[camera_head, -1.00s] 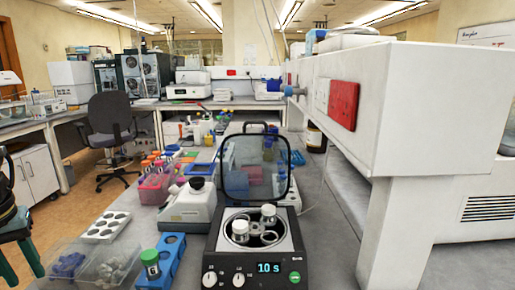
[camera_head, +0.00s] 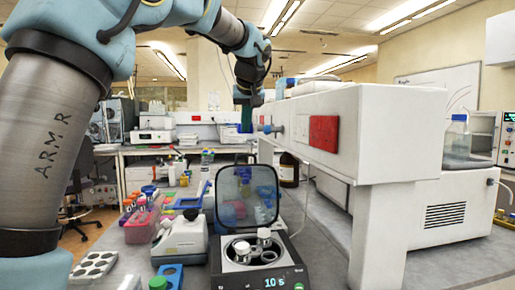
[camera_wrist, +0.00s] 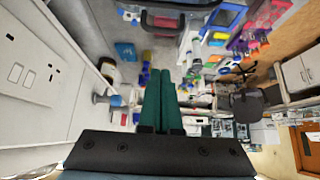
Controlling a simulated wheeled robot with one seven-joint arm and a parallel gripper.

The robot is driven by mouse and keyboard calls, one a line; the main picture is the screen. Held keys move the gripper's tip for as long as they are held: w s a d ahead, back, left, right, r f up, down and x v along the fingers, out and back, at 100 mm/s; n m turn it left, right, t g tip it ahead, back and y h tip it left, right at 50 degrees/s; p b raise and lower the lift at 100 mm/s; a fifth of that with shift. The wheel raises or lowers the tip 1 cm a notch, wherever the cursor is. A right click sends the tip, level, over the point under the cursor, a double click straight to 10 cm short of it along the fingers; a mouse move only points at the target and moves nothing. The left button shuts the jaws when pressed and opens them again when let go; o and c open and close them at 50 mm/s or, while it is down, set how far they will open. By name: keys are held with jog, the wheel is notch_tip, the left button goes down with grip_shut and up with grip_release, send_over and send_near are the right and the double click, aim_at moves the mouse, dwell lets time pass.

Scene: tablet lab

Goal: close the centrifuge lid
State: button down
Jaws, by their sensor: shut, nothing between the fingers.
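The centrifuge (camera_head: 291,272) stands on the bench at the bottom of the head view, its display reading 10 s. Its dark see-through lid (camera_head: 230,212) is open and stands upright at the back of the body. Two white-capped tubes (camera_head: 243,250) show in the rotor. My gripper (camera_head: 246,128) is in the air above and behind the lid, apart from it. Its green fingers also show in the wrist view (camera_wrist: 161,78), pressed together and empty. A dark curved bar at the top of the wrist view may be the lid's handle; I cannot be sure.
A white shelf unit (camera_head: 385,125) with a red panel runs along the right, close to my gripper. A white-and-dark device (camera_head: 181,240), a pink tube rack (camera_head: 139,228) and a blue rack (camera_head: 170,273) stand left of the centrifuge.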

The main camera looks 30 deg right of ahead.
jog(key=p, duration=0.4)
send_over(245, 168)
jog(key=w+d, duration=0.1)
jog(key=w, duration=0.2)
notch_tip(245, 168, down, 8)
jog(key=shift+s+a+r, duration=0.2)
jog(key=shift+s, duration=0.45)
jog(key=shift+s+a+r, duration=0.15)
jog(key=shift+s, duration=0.45)
jog(key=shift+s+a+f, duration=0.15)
jog(key=shift+s+a, duration=0.1)
jog(key=shift+s, duration=0.25)
jog(key=shift+s+f, duration=0.1)
